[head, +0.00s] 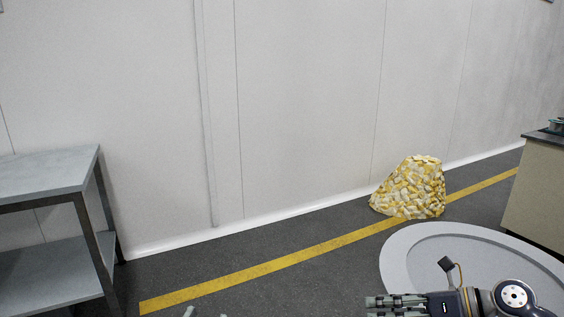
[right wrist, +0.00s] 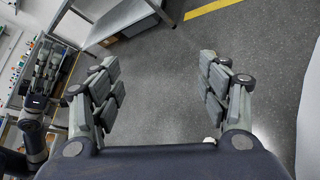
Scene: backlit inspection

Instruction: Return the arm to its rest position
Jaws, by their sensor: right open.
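My right gripper (head: 372,307) is at the bottom right of the head view, its arm coming in from the right edge. It points left, low in front of the round grey platform. In the right wrist view the same gripper (right wrist: 160,62) has its two fingers wide apart, with only dark floor between them. My left gripper (right wrist: 46,68) shows at the left of the right wrist view, small and seen side-on, so its opening is unclear. In the head view only small pale tips show at the bottom edge.
A grey metal bench (head: 40,178) with a lower shelf stands at left. A round grey platform (head: 395,262) is at right, near a mound of yellow and white pieces (head: 408,190). A beige cabinet (head: 540,190) is far right. A yellow line (head: 260,268) crosses open floor.

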